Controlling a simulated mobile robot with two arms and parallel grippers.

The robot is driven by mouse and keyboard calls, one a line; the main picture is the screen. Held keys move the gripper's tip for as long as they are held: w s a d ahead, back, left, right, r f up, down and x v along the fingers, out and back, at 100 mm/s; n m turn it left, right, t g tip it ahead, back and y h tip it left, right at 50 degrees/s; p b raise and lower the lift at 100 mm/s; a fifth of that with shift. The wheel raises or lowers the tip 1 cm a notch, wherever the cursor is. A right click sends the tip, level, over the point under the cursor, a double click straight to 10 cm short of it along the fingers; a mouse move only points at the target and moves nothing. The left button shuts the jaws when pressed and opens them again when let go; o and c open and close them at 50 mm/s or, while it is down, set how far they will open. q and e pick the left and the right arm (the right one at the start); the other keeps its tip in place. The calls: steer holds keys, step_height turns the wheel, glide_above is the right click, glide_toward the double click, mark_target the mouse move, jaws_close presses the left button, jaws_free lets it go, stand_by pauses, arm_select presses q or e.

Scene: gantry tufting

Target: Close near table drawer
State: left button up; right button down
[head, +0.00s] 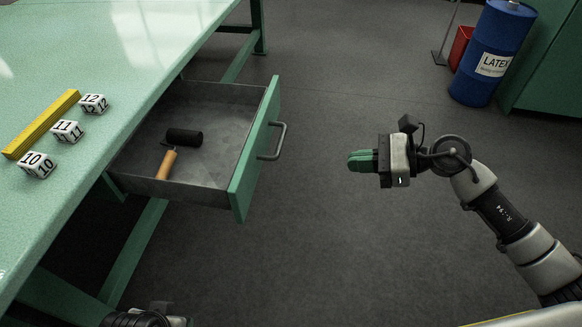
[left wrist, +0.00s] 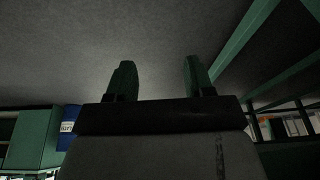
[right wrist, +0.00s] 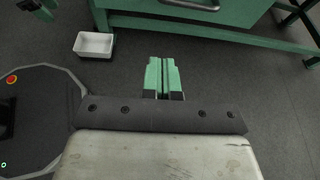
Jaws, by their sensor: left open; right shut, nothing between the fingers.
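The near table drawer (head: 218,100) stands pulled open from the green table (head: 150,40). Its green front panel (head: 254,150) carries a grey bar handle (head: 275,142). Inside lies a roller with a black sleeve (head: 184,137) and a wooden handle. My right gripper (head: 362,161) is shut and empty, to the right of the drawer handle and apart from it, pointing left toward it. In the right wrist view the shut fingers (right wrist: 163,75) show below the drawer handle (right wrist: 190,4). My left gripper (left wrist: 158,78) is open and empty in the left wrist view.
Number blocks (head: 67,131) and a yellow bar (head: 41,124) lie on the tabletop. A blue LATEX drum (head: 490,62) and a red bin (head: 461,47) stand at the back right. A white tray (right wrist: 94,44) is on the floor. Floor between gripper and drawer is clear.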

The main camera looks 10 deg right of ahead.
arm_select(q)
steer(key=shift+v, duration=0.9)
arm_select(e)
steer(key=w+a+f, duration=0.1)
steer(key=w+a, duration=0.1)
steer(key=a, duration=0.4)
steer(key=w+a+f+m, duration=0.1)
steer(key=w+a, duration=0.1)
steer(key=a, duration=0.5)
steer(key=shift+w+f+t, duration=0.15)
steer(key=shift+w+t, duration=0.2)
steer(key=shift+t, duration=0.05)
arm_select(q)
steer(key=shift+w, duration=0.15)
steer(key=shift+r, duration=0.1)
arm_select(e)
steer(key=shift+a, duration=0.1)
